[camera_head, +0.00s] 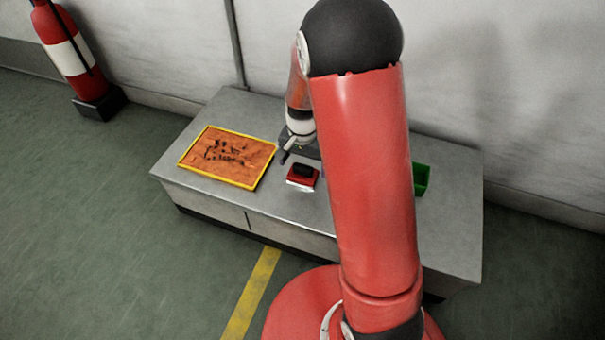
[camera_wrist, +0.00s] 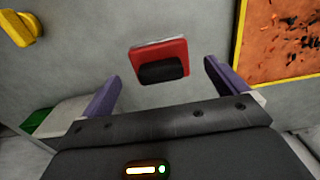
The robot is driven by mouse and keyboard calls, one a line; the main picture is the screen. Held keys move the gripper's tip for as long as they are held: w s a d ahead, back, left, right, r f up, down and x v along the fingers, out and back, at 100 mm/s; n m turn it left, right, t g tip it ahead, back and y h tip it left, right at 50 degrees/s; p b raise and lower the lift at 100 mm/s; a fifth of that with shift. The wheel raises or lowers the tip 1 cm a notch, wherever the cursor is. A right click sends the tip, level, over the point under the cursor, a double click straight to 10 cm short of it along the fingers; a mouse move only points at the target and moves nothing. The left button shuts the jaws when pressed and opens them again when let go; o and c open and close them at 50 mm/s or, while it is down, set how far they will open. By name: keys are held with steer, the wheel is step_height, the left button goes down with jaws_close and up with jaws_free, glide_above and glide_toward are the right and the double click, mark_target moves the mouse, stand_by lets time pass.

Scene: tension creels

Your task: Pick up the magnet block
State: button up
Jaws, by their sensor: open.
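The magnet block (camera_head: 303,178) is a small red block with a black top part and a pale edge. It lies on the grey bench (camera_head: 205,118), right of the orange panel. In the wrist view the block (camera_wrist: 172,49) shows at top centre, ahead of and between the purple fingertips. My gripper (camera_wrist: 162,78) is open and empty, with a gap between it and the block. In the head view my gripper (camera_head: 290,153) is just behind and left of the block, partly hidden by my arm.
A yellow-framed orange panel (camera_head: 228,157) with dark bits lies left of the block. A green container (camera_head: 422,180) stands at the bench's right, partly hidden by my arm. A yellow object (camera_wrist: 18,28) shows in the wrist view. A fire extinguisher (camera_head: 68,45) stands on the floor.

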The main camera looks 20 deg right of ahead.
mark_target(303, 166)
step_height(303, 166, down, 4)
steer(key=shift+f+b, duration=0.15)
steer(key=shift+b, duration=0.35)
steer(key=shift+w, duration=0.1)
steer(key=c, duration=1.2)
